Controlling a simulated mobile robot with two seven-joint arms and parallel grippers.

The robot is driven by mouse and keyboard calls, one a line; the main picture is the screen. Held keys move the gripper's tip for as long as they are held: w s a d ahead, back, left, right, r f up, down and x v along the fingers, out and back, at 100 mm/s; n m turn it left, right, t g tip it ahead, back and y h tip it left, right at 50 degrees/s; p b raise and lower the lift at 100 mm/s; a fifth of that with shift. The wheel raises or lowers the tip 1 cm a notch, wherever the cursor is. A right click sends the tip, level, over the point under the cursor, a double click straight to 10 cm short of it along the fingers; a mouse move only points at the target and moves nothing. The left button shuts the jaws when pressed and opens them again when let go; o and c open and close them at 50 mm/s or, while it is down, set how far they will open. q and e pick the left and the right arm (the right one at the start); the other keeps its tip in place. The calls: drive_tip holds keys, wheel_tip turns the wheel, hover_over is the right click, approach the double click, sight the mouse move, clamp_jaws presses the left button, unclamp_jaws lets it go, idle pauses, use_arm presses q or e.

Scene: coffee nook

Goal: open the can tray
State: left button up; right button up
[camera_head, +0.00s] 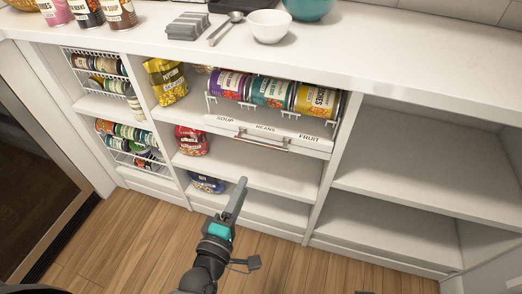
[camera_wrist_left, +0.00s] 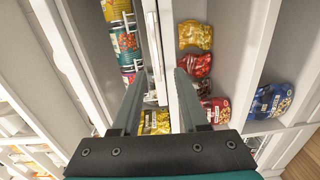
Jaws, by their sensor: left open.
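The can tray (camera_head: 270,133) is a white board in the middle bay, its front marked SOUP, BEANS and FRUIT. A metal bar handle (camera_head: 262,141) is fixed to its front. Purple, teal and yellow cans (camera_head: 272,93) lie in a wire rack on it. The front looks about level with the shelf edges. My left gripper (camera_head: 240,183) is below and in front of the handle, apart from it, open and empty. In the left wrist view, the open left gripper (camera_wrist_left: 158,85) has the tray's white front edge (camera_wrist_left: 155,35) beyond and between its fingers. My right gripper is not in view.
Wire racks of small cans (camera_head: 130,135) fill the left bay. The right bay's shelves (camera_head: 420,190) are empty. The countertop (camera_head: 390,45) overhangs the tray and holds a white bowl (camera_head: 269,26).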

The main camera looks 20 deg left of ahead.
sight(260, 145)
use_arm(q)
drive_tip(key=w+b, duration=0.1)
drive_tip(key=w, duration=0.3)
drive_tip(key=w+b, duration=0.1)
drive_tip(key=w, duration=0.4)
drive_tip(key=w+b, duration=0.1)
drive_tip(key=w, duration=0.4)
drive_tip(key=shift+w+d+r+b, duration=0.15)
drive_tip(key=shift+w+r+b, duration=0.15)
drive_tip(key=shift+b, duration=0.1)
drive_tip(key=shift+w, duration=0.35)
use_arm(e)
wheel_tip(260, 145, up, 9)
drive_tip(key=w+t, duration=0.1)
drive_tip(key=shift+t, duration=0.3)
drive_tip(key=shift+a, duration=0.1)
use_arm(q)
clamp_jaws()
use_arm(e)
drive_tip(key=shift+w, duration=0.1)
